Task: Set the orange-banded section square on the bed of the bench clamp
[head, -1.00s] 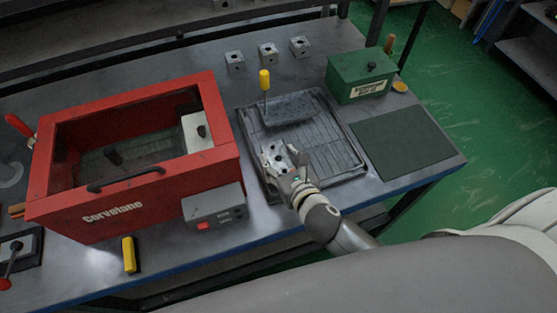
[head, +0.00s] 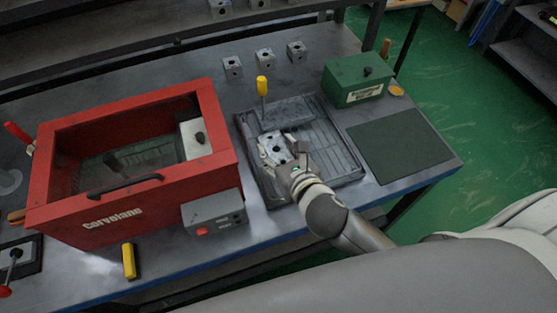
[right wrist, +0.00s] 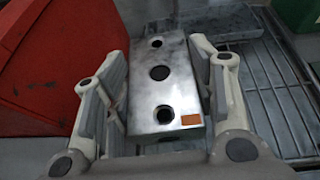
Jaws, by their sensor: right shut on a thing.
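My right gripper (head: 281,164) is shut on the orange-banded section (head: 273,149), a grey metal block with round holes. In the right wrist view the section (right wrist: 158,85) sits between the two fingers, and its small orange patch (right wrist: 191,119) shows at the near right corner. The bench clamp appears as a grey plate (head: 289,111) with an upright yellow-handled lever (head: 262,87), at the back of a ribbed tray. The section is on the near side of this plate, over the tray. I cannot tell whether it touches anything below. My left gripper is out of view.
A red open-topped box (head: 215,165) stands left of the ribbed tray (head: 345,165). A grey switch box (head: 212,212) is at its front. A green box (head: 357,80) and a dark mat (head: 402,145) lie to the right. Three grey blocks (head: 264,58) stand behind.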

